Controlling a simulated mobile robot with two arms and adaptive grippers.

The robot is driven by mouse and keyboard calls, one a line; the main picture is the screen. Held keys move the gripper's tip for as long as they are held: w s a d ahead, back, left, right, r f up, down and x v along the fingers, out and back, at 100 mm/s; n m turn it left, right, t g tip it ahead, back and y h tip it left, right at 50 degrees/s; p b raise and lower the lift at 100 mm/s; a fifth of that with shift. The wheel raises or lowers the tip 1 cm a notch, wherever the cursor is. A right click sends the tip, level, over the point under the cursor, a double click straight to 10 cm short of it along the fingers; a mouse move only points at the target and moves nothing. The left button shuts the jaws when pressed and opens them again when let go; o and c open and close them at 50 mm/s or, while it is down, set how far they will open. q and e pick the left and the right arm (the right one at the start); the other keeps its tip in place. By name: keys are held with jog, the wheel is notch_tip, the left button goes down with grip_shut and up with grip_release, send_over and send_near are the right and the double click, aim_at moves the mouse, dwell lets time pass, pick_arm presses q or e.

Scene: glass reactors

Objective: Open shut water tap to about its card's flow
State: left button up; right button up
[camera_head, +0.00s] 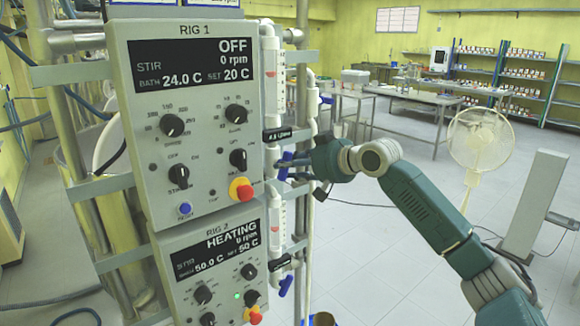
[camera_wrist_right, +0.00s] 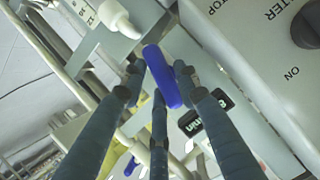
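The blue water tap handle (camera_head: 285,166) of the upper rig sits on the white pipework right of the RIG 1 panel, lying roughly crosswise to the vertical pipe. My right gripper (camera_head: 302,166) is at it from the right. In the wrist view the blue handle (camera_wrist_right: 163,78) lies between the fingertips of my right gripper (camera_wrist_right: 160,76); narrow gaps seem to show beside it, so the fingers look open around it. A black card (camera_head: 277,134) is above the tap; it also shows in the wrist view (camera_wrist_right: 205,118), too small to read surely. My left gripper is out of view.
The RIG 1 panel (camera_head: 187,120) stands close left of the tap, with a red button (camera_head: 242,190). The RIG 2 panel (camera_head: 215,265) is below, with another blue tap (camera_head: 286,285). A flow tube (camera_head: 271,78) rises above. Open floor lies to the right.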

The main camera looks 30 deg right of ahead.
jog(key=o, duration=0.3)
jog(key=shift+f, duration=0.2)
jog(key=shift+d, duration=0.1)
jog(key=shift+s+r, duration=0.1)
jog(key=shift+r, duration=0.05)
jog(key=v, duration=1.1)
jog(key=shift+s, duration=0.4)
jog(key=shift+d+r, duration=0.1)
